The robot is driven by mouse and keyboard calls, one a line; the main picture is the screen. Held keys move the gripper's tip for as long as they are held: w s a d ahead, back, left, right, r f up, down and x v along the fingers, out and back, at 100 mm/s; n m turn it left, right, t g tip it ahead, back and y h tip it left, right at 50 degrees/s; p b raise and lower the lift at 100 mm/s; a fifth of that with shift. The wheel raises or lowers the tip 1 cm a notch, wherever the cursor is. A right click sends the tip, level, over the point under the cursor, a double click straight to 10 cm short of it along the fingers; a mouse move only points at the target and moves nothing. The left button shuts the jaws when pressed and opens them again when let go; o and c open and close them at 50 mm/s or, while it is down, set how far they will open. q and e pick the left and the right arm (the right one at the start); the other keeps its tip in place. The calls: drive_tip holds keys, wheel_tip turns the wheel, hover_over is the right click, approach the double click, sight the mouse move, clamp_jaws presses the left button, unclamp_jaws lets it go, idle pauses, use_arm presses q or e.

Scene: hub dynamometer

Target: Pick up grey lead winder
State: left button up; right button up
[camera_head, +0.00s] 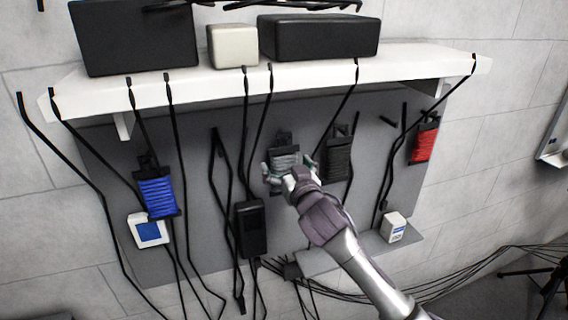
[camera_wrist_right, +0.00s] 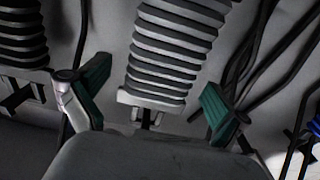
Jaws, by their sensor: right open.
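The grey lead winder (camera_head: 285,155) hangs on the grey wall panel below the white shelf, in the middle of the head view. In the right wrist view the ribbed grey winder (camera_wrist_right: 172,50) runs up between the fingers. My right gripper (camera_head: 290,169) is open at the winder's lower part and hides some of it. In the wrist view one finger of the right gripper (camera_wrist_right: 152,102) is on each side of the winder, with a gap on both sides. My left gripper is not in view.
A dark winder (camera_head: 339,160) hangs close to the right. A blue winder (camera_head: 156,192) hangs left, a red winder (camera_head: 425,140) far right. A black device (camera_head: 250,228) hangs below left. The white shelf (camera_head: 290,80) carries boxes; several black cables hang from it.

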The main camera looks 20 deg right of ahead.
drive_tip(key=shift+w, duration=0.75)
drive_tip(key=shift+s, duration=0.1)
drive_tip(key=c, duration=1.4)
drive_tip(key=shift+r, duration=0.15)
drive_tip(key=shift+r, duration=0.6)
drive_tip(key=s, duration=1.8)
drive_tip(key=shift+d, duration=0.35)
